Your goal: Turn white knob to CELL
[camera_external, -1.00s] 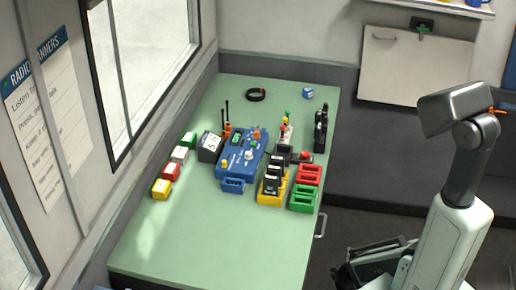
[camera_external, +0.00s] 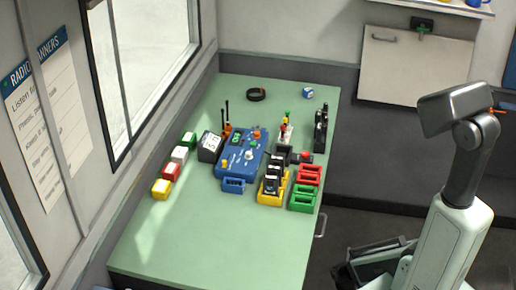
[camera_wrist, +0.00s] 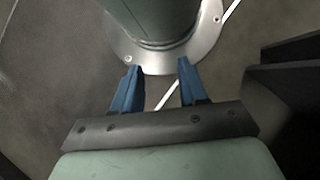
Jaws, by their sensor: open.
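The blue radio console (camera_external: 233,166) sits on the green table in the external view. A white knob (camera_external: 249,155) stands on its top face, with an orange knob and a yellow knob near it. The lettering around the knobs is too small to read. My gripper (camera_wrist: 160,75) shows in the wrist view with two blue fingers apart and nothing between them. It points down at my own base and the floor, well away from the table. In the external view my arm is folded at the right, and its fingers are hardly visible there.
The green table (camera_external: 180,240) has clear room at its front. Yellow (camera_external: 272,200), red and green trays stand right of the console. Several coloured boxes (camera_external: 171,172) lie left of it. A black ring (camera_external: 256,94) and a blue-white cup (camera_external: 308,92) lie at the back.

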